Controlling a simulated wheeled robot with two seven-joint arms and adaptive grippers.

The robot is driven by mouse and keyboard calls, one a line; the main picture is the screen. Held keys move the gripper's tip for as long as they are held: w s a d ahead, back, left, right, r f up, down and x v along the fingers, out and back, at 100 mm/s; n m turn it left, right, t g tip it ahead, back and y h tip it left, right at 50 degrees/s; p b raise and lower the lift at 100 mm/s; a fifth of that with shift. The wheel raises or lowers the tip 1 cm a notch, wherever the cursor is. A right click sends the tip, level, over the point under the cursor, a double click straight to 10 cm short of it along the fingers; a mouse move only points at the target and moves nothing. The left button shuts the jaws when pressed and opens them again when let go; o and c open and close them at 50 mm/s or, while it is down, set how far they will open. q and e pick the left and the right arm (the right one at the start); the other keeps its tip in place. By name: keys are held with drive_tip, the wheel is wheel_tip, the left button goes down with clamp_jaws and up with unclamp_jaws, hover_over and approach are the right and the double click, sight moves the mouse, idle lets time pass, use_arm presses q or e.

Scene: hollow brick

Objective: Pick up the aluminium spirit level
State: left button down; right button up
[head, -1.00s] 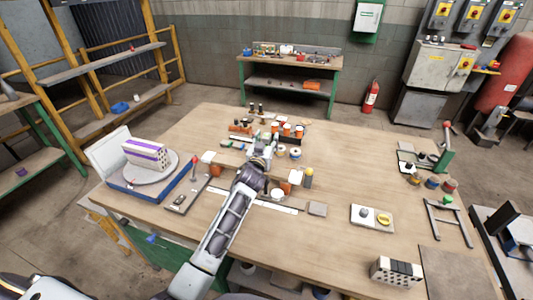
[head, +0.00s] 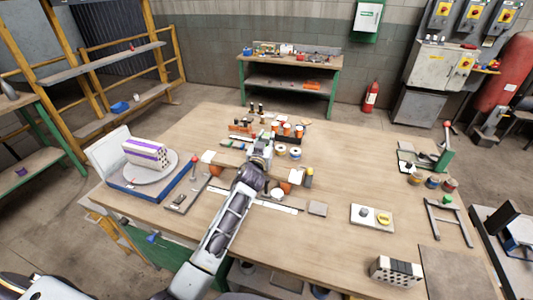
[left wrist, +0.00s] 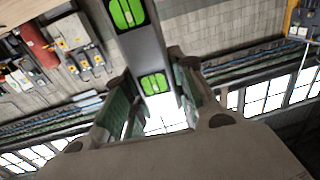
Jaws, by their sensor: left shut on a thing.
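The aluminium spirit level (left wrist: 143,50) shows in the left wrist view as a grey bar with bright green vial windows, running from the top edge down between my fingers. My left gripper (left wrist: 150,98) is shut on it, with a finger on either side. In the head view my left gripper (head: 262,150) is over the middle of the workbench, in front of the orange-topped containers. The level is hard to make out there, mostly hidden by the gripper and clutter. My right gripper is not in view.
The wooden workbench (head: 340,215) has clear room right of centre. A pale strip (head: 275,205) lies near my forearm. A tray with round items (head: 372,218) and another brick (head: 396,271) are at the right.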

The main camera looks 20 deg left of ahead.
use_arm(q)
drive_tip(key=shift+r, duration=0.2)
drive_tip(key=shift+r, duration=4.85)
